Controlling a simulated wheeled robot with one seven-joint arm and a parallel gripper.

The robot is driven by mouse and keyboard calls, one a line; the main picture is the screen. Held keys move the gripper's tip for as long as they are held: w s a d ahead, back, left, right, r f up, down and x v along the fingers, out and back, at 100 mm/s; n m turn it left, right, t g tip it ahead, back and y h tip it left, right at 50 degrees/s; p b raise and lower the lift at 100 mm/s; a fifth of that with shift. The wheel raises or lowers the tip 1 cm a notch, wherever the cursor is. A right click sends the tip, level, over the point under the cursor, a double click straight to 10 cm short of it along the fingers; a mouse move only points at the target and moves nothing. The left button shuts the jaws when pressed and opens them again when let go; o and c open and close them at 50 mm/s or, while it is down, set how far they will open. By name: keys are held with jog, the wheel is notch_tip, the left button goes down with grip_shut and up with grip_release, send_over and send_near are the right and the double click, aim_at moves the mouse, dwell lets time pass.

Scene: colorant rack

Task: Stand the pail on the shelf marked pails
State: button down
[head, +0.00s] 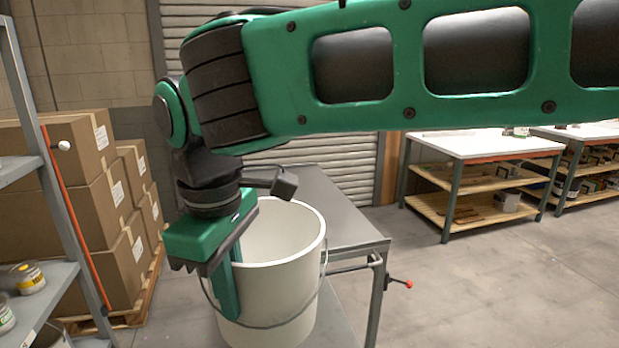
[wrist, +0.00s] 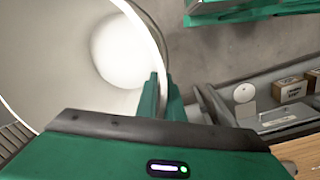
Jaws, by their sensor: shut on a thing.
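The pail (head: 285,285) is a large white open bucket with a thin wire handle, upright in the middle of the head view. My gripper (head: 231,275) points down at its left rim, one finger inside and one outside, shut on the wall. In the wrist view the pail (wrist: 55,60) fills the upper left, and my gripper (wrist: 163,95) pinches its rim. The pail's underside is out of frame, so I cannot tell whether it touches anything. A grey shelf rack (head: 50,285) stands at the left edge; no pails marking is readable.
A grey metal cart (head: 345,210) is right behind the pail. Stacked cartons (head: 100,215) stand on a pallet at left. Tins (head: 28,278) sit on the rack's lower shelf. Workbenches (head: 485,145) stand at back right. The floor (head: 500,270) at right is clear.

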jog(key=w+d+f+m, duration=0.5)
jog(key=w+d+f, duration=0.4)
jog(key=d, duration=0.4)
jog(key=w+d+f+m, duration=0.5)
jog(key=w+d+f, duration=0.5)
jog(key=d, duration=0.4)
jog(key=w+d+f+m, duration=0.5)
jog(key=w+d+f, duration=0.5)
jog(key=d, duration=0.4)
jog(key=shift+w+f+g+h, duration=0.3)
jog(key=shift+w+g, duration=0.1)
jog(key=shift+w, duration=0.3)
jog(key=shift+r, duration=0.1)
jog(key=s+f, duration=0.5)
jog(key=f, duration=0.1)
jog(key=shift+s+f, duration=0.2)
jog(key=shift+f, duration=0.15)
jog(key=shift+a, duration=0.1)
